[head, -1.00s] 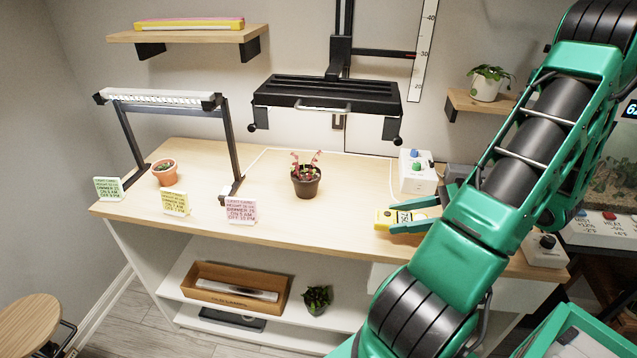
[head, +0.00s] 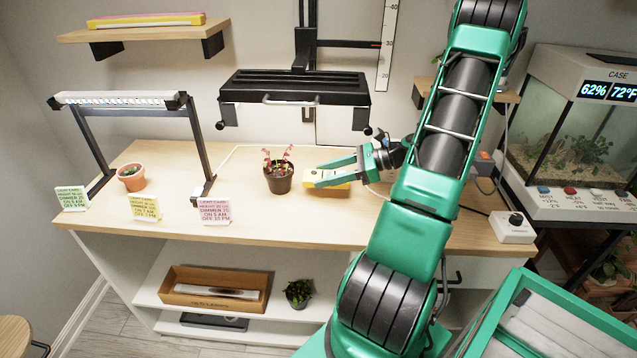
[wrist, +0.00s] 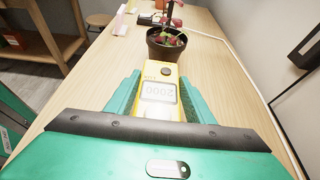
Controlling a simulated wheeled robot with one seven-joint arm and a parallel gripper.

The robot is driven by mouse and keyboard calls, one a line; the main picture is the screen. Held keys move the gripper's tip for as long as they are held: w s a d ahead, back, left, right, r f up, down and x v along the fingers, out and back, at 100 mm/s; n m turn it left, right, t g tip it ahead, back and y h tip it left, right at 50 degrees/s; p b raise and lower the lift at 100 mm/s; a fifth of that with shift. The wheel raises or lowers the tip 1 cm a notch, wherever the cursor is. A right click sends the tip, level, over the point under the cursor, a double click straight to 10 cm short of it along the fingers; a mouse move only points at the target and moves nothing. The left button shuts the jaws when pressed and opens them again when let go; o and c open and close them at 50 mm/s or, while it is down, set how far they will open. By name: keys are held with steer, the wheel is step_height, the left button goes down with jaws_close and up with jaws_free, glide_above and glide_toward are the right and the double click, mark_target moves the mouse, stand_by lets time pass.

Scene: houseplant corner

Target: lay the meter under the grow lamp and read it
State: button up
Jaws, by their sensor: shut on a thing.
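The yellow meter (head: 327,183) is held in my gripper (head: 318,177), just right of a dark pot with a reddish plant (head: 278,179) on the wooden table. In the wrist view the meter (wrist: 152,112) lies between the two green fingers, its screen facing up. I cannot tell whether the meter touches the table.
A white strip lamp (head: 120,100) on a dark stand is at left, near a terracotta pot (head: 131,178). Several note cards, including a pink one (head: 214,211), stand along the front edge. A white control box (head: 511,227) sits at the right end. The table front centre is clear.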

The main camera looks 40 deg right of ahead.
steer(key=shift+w, duration=1)
step_height(320, 180, down, 3)
steer(key=shift+s+r, duration=0.1)
steer(key=shift+r, duration=0.1)
steer(key=shift+f, duration=0.4)
steer(key=shift+f, duration=0.1)
steer(key=o, duration=1.2)
steer(key=shift+c, duration=0.2)
